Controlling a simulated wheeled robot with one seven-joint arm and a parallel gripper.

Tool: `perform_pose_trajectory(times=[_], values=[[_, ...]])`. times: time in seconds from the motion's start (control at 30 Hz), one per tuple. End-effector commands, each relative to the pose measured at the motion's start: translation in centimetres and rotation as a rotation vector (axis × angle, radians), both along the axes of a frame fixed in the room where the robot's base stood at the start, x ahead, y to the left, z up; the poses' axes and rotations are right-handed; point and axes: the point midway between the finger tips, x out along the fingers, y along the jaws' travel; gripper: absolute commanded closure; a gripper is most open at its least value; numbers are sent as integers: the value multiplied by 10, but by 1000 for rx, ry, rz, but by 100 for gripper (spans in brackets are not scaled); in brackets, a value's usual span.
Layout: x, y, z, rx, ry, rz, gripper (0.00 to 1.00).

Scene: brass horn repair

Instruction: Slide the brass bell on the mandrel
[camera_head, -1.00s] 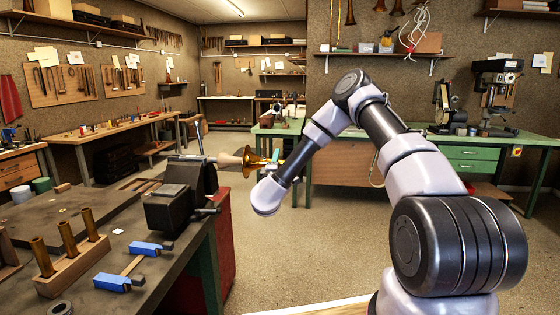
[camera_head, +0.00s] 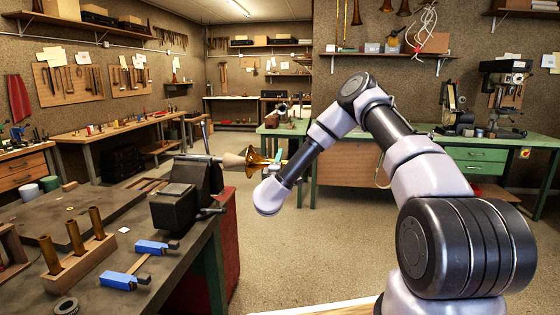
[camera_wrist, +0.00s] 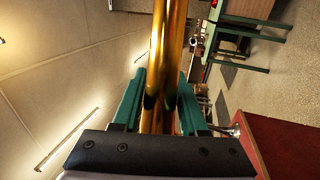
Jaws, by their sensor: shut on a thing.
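In the wrist view the shiny brass tube (camera_wrist: 165,70) runs up between the two teal fingers of my gripper (camera_wrist: 160,105). The mandrel (camera_head: 234,161), a pale tapered cone on a grey rod, points right into the bell's mouth. Bell and mandrel look roughly in line. How far the cone is inside, and whether they touch, is hidden by the flare.
The dark vise (camera_head: 182,203) stands at the edge of the workbench (camera_head: 50,222), just below the mandrel. A wooden block with brass tubes (camera_head: 80,262) and blue-ended tools (camera_head: 125,280) lie nearer. Open floor (camera_head: 310,245) is right of the bench.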

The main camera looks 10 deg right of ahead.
Motion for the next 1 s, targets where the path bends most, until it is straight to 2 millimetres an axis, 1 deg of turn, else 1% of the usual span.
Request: perform_pose_trajectory(times=[0.33,1.0], values=[[1,2,0,0,-1,0,100],[9,27,0,1,0,0,100]])
